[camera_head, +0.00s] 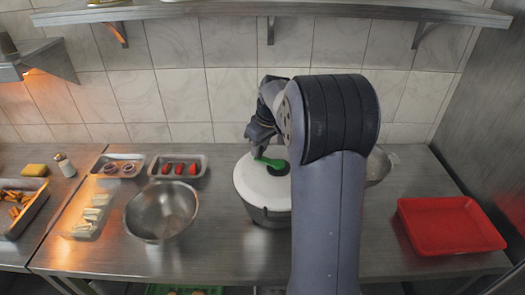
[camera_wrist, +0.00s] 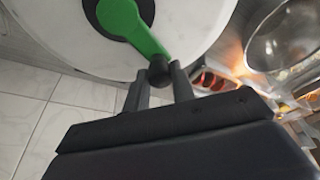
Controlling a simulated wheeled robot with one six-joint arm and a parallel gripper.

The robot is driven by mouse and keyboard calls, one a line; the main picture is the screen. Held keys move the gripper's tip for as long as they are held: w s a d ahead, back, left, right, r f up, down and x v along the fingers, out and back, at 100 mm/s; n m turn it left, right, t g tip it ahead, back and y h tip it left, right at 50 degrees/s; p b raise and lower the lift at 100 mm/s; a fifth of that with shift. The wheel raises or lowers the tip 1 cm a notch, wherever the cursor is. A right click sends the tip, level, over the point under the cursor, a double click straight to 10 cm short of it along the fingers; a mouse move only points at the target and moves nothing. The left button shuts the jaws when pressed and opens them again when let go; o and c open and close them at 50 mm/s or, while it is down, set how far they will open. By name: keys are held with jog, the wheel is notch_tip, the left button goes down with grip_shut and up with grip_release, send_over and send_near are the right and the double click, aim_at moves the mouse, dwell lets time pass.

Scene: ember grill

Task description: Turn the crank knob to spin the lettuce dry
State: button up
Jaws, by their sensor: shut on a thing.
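The salad spinner (camera_head: 256,204) stands on the steel counter, with a white round lid and a green crank (camera_head: 270,161) on top. The crank also shows in the wrist view (camera_wrist: 128,22), running from the lid's hub to a dark knob (camera_wrist: 159,70) at its outer end. My gripper (camera_wrist: 160,78) is shut on the knob, with a finger on each side of it. In the head view my gripper is at the lid's far left side, and my arm hides the spinner's right part. Lettuce inside the spinner is not visible.
A steel bowl (camera_head: 161,211) stands left of the spinner, and another bowl (camera_head: 377,167) is partly behind my arm. A red tray (camera_head: 449,226) lies at the right. Small trays (camera_head: 178,166) of food sit at the back left. A shelf (camera_head: 230,9) runs above the tiled wall.

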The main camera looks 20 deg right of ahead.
jog(key=shift+w+d, duration=0.6)
jog(key=shift+d, duration=0.2)
jog(key=o, duration=1)
jog(key=shift+r, duration=0.1)
jog(key=b+v, duration=0.1)
jog(key=v, duration=0.9)
jog(key=shift+s+r+b, duration=0.15)
jog(key=shift+r+b, duration=0.15)
jog(key=shift+b, duration=0.05)
jog(key=p+x, duration=0.2)
jog(key=x, duration=0.8)
jog(key=shift+f, duration=0.4)
